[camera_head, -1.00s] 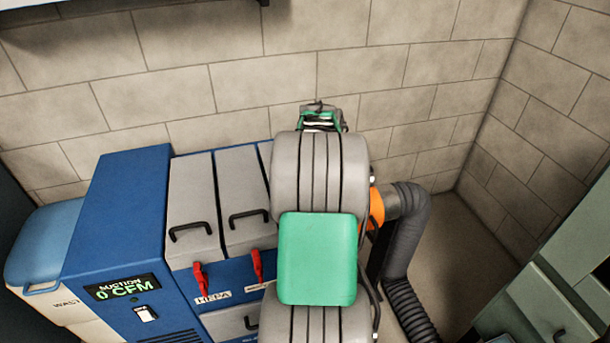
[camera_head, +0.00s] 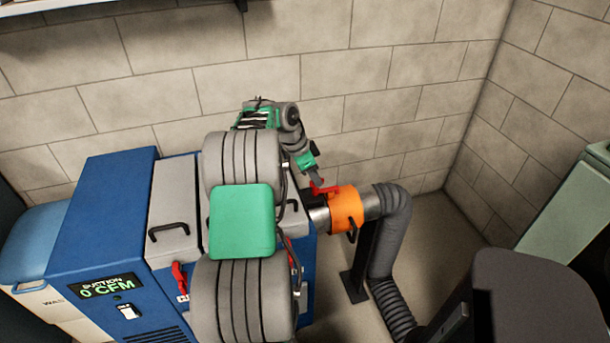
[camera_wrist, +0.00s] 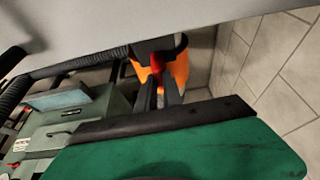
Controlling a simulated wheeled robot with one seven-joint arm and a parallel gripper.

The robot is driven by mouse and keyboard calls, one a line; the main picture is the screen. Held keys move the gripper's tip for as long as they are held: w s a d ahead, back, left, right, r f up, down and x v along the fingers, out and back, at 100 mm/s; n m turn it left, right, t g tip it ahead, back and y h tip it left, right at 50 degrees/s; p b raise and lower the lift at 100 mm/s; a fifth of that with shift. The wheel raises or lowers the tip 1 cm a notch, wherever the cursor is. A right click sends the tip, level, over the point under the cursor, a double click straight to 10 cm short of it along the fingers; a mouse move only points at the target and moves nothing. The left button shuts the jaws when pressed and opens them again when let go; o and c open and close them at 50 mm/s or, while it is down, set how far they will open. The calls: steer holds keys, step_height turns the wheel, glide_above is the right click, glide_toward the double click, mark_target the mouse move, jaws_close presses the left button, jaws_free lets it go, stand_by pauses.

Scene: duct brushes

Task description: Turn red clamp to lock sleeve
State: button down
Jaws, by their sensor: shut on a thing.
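The orange sleeve (camera_head: 346,210) sits around the grey duct joint to the right of the blue machine; part of it shows in the wrist view (camera_wrist: 181,66). The red clamp (camera_head: 323,188) is on top at the sleeve's left side, and its red end shows in the wrist view (camera_wrist: 157,64). My gripper (camera_head: 318,180) reaches down to the clamp from behind and above. In the wrist view my gripper's dark fingers (camera_wrist: 159,86) are close together at the red clamp, shut on it. The fingers hide part of the clamp and sleeve.
The blue suction machine (camera_head: 95,225) reads 0 CFM and has red latches (camera_head: 179,277). A grey flexible hose (camera_head: 385,260) bends down to the floor from the sleeve. A block wall (camera_head: 400,80) stands close behind. A green cabinet (camera_head: 565,190) is at the right.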

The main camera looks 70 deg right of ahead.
stand_by(0.3)
steer(key=c, duration=1.5)
jaws_free()
steer(key=shift+r, duration=0.1)
steer(key=p+v, duration=0.1)
steer(key=v, duration=0.6)
steer(key=shift+w+a+r, duration=0.1)
steer(key=shift+w+r, duration=0.15)
steer(key=shift+r, duration=0.05)
